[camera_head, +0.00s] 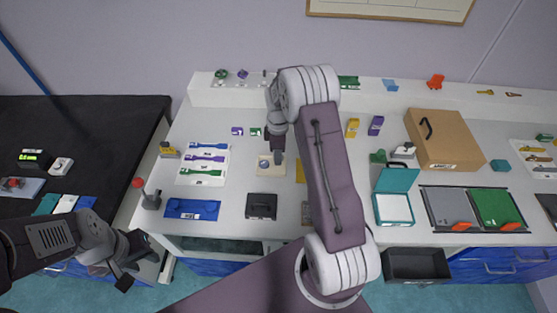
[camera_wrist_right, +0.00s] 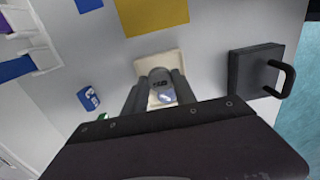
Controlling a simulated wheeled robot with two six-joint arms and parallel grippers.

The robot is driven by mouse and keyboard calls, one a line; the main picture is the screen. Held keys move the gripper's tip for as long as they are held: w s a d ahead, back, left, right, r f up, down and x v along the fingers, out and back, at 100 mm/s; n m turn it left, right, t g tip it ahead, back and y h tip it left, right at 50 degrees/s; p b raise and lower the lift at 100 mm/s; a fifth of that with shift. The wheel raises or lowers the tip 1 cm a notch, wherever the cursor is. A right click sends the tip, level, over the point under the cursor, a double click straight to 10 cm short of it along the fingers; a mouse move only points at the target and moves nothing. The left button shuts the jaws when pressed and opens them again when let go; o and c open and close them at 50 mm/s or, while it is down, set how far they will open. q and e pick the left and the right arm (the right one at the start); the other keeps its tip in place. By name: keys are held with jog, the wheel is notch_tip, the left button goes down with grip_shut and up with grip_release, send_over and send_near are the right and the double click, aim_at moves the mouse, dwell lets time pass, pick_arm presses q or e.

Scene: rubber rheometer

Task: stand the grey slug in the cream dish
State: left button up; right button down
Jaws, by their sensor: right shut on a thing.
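The cream dish (camera_head: 262,171) lies on the white counter left of the middle; it also shows in the right wrist view (camera_wrist_right: 172,57). My right gripper (camera_head: 277,157) reaches down over the dish. In the right wrist view, its two dark fingers (camera_wrist_right: 160,85) are shut on the grey slug (camera_wrist_right: 158,74), which has dark markings on its face. The slug is over the dish; I cannot tell whether it touches it. My left gripper (camera_head: 133,265) is open and empty at the lower left, off the counter's front edge.
A black box with a handle (camera_head: 261,206) stands close in front of the dish, also in the right wrist view (camera_wrist_right: 254,72). A blue tray (camera_head: 192,209) lies to its left. A yellow sheet (camera_head: 301,171) lies just right of the dish. Small purple and green blocks stand behind.

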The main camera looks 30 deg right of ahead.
notch_tip(320, 180, down, 4)
jog(key=shift+r, duration=0.1)
jog(key=shift+f, duration=0.2)
jog(key=c, duration=1.3)
grip_release()
